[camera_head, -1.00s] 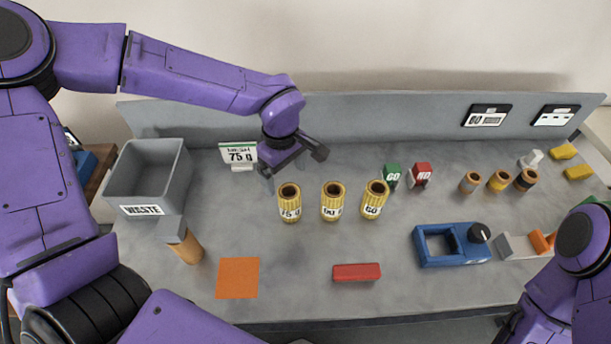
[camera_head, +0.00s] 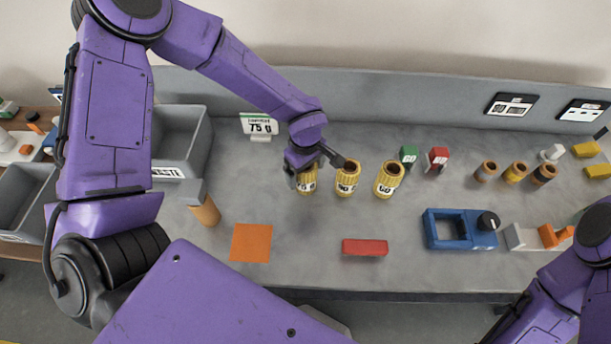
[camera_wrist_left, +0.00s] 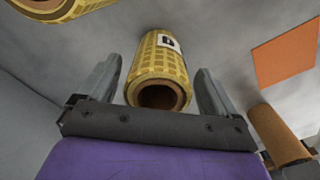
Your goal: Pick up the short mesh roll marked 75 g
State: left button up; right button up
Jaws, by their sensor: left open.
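Three short yellow mesh rolls stand upright in a row on the grey bench. The left one, marked 75 g (camera_head: 307,184), is partly hidden by my left gripper (camera_head: 307,177). In the left wrist view this roll (camera_wrist_left: 158,62) shows its hollow brown core end and part of a white label. It stands between the two open fingers of my left gripper (camera_wrist_left: 159,68), with a visible gap on each side. The middle roll (camera_head: 347,181) and the right roll (camera_head: 387,181), marked 60, stand to its right. My right gripper is out of the frames.
A 75 g sign (camera_head: 260,126) stands behind the rolls. A grey waste bin (camera_head: 183,150), a brown roller (camera_head: 206,211) and an orange square (camera_head: 251,243) lie left. A red block (camera_head: 365,247) lies in front, a blue device (camera_head: 458,230) at right.

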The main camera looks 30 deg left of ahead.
pick_arm(q)
jog(key=shift+w, duration=0.1)
jog(key=c, duration=1.3)
jog(key=shift+c, duration=0.2)
